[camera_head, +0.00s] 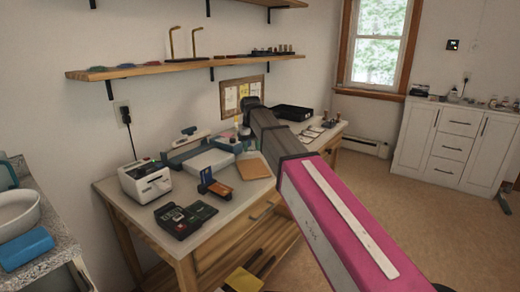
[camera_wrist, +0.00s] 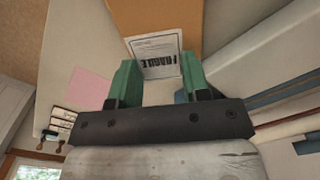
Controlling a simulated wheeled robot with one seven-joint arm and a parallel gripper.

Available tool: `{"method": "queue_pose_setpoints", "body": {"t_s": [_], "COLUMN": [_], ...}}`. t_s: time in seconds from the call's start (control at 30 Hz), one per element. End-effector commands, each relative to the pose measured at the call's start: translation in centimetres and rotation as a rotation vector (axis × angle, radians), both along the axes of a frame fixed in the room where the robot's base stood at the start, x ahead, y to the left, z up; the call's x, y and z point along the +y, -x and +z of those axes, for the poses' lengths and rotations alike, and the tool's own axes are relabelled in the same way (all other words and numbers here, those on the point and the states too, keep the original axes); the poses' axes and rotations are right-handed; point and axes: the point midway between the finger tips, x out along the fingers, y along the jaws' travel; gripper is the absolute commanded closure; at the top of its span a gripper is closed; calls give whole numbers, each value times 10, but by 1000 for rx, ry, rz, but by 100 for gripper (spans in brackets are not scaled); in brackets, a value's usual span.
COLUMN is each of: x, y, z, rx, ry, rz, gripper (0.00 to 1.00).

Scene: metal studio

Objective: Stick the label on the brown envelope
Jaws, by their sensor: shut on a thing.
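The brown envelope (camera_head: 253,168) lies flat on the worktable, and it also shows at the top of the wrist view (camera_wrist: 160,15). A white label (camera_wrist: 158,52) with the black word FRAGILE is between the green fingers of my gripper (camera_wrist: 158,68). My gripper is shut on the label's near part. In the wrist view the label overlaps the envelope's near end; I cannot tell whether it touches it. In the head view my gripper is small beyond the envelope, partly hidden by my arm, and the label cannot be made out.
A white label printer (camera_head: 146,181), a black device (camera_head: 185,218) and an orange-and-dark tape dispenser (camera_head: 215,188) stand on the table left of the envelope. A blue-grey machine (camera_head: 200,155) is close behind it. A pink sheet (camera_wrist: 88,88) shows in the wrist view. A black tray (camera_head: 292,113) sits farther back.

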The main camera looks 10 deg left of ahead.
Motion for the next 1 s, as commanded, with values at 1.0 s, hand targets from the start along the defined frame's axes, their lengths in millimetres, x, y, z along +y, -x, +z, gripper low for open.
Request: {"method": "queue_pose_setpoints", "body": {"t_s": [1.0], "x": [-1], "y": [0], "z": [-43], "rx": [0], "ry": [0], "rz": [-1], "gripper": [78]}}
